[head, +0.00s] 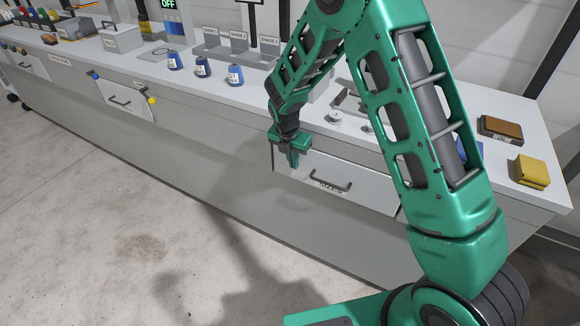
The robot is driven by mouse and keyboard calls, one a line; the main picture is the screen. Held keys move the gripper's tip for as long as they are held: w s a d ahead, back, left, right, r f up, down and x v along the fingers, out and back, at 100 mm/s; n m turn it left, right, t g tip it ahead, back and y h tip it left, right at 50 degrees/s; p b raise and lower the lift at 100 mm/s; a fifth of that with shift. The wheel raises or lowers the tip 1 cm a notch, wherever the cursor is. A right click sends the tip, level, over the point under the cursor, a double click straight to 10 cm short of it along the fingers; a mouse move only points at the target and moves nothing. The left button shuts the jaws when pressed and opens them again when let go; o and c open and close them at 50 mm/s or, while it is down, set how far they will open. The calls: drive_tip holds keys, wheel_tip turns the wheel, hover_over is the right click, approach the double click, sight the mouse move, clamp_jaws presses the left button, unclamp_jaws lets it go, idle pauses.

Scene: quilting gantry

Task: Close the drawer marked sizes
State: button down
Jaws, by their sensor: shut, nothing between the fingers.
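The drawer (365,193) is in the front of the long grey bench, right of the middle. It has a pale front, a dark bar handle and a small label under the handle, too small to read surely. Its front seems to lie near the bench face; I cannot tell whether a small gap is left. My gripper (293,163) is green, points down and is shut and empty. It is at the left end of this drawer front, left of the handle. I cannot tell whether it touches the front. My arm hides the area right of the drawer.
Another drawer (125,100) with a dark handle is farther left, with a blue and a yellow piece at its top corners. Blue spools (202,66) and grey bins stand on the bench top (255,95). A yellow block (531,171) lies at the right end. The floor in front is clear.

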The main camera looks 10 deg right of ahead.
drive_tip(key=shift+w+d+r, duration=0.15)
drive_tip(key=shift+w+d, duration=0.3)
drive_tip(key=shift+d, duration=0.05)
drive_tip(key=s+a+r, duration=0.5)
drive_tip(key=s+r, duration=0.1)
drive_tip(key=r, duration=0.3)
drive_tip(key=s+d+r+m, duration=0.1)
drive_tip(key=d+r+m, duration=0.1)
drive_tip(key=d, duration=0.2)
drive_tip(key=s+d+r+m, duration=0.2)
drive_tip(key=d+r+m, duration=0.1)
drive_tip(key=d, duration=0.1)
drive_tip(key=s+d+r+m, duration=0.2)
drive_tip(key=d+m, duration=0.1)
drive_tip(key=d, duration=0.1)
drive_tip(key=shift+s+d+r+g, duration=0.25)
drive_tip(key=shift+d+g, duration=0.1)
drive_tip(key=shift+g, duration=0.05)
drive_tip(key=s+d+r+m+g, duration=0.1)
drive_tip(key=s+d+r+m, duration=0.2)
drive_tip(key=s+d+m, duration=0.5)
drive_tip(key=s+d+r+m, duration=0.4)
drive_tip(key=s+d+m, duration=0.3)
drive_tip(key=s, duration=0.4)
drive_tip(key=s+m+y, duration=0.2)
drive_tip(key=s+m, duration=0.9)
drive_tip(key=s, duration=0.2)
drive_tip(key=shift+d+f, duration=0.2)
drive_tip(key=shift+d, duration=0.05)
